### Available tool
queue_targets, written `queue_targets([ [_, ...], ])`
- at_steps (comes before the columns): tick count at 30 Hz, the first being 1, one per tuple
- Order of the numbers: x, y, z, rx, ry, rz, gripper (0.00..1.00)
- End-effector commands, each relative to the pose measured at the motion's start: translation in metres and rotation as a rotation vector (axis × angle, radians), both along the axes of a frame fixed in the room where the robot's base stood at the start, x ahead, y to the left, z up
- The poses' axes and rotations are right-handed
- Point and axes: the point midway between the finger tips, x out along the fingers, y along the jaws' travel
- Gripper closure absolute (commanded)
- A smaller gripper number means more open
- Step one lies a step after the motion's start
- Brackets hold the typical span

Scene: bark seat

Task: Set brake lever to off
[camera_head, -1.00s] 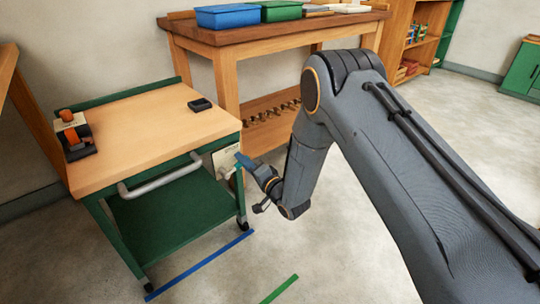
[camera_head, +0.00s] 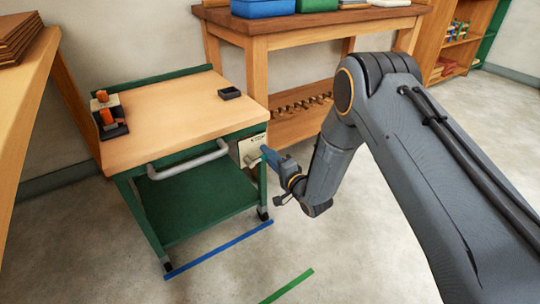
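The green cart with a wooden top (camera_head: 170,110) stands at left centre. A pale plate (camera_head: 246,146) is fixed to its right side, near the front corner. A small greyish piece on the plate, seemingly the brake lever (camera_head: 252,159), sits at its lower part; its exact setting is too small to read. My gripper (camera_head: 266,154), with blue fingers, is just right of the plate, pointing at it. The fingertips are at or very near the lever; I cannot tell whether they touch. I cannot tell whether the fingers are open or shut.
A grey handle bar (camera_head: 188,160) runs along the cart's front. A black tray (camera_head: 230,93) and a black device with orange parts (camera_head: 108,115) are on top. A workbench (camera_head: 300,25) stands behind. Blue (camera_head: 220,248) and green (camera_head: 288,285) floor strips lie in front.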

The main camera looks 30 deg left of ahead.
Motion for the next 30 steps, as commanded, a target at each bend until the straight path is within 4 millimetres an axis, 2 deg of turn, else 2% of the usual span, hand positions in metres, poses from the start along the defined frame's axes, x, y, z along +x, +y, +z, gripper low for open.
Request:
queue_targets([
  [12, 0.003, -0.008, 0.001, 0.001, -0.002, -0.011, 0.65],
  [24, -0.028, -0.059, 0.001, 0.000, 0.000, -0.012, 0.65],
  [30, -0.037, -0.070, 0.001, 0.001, -0.002, -0.009, 0.65],
])
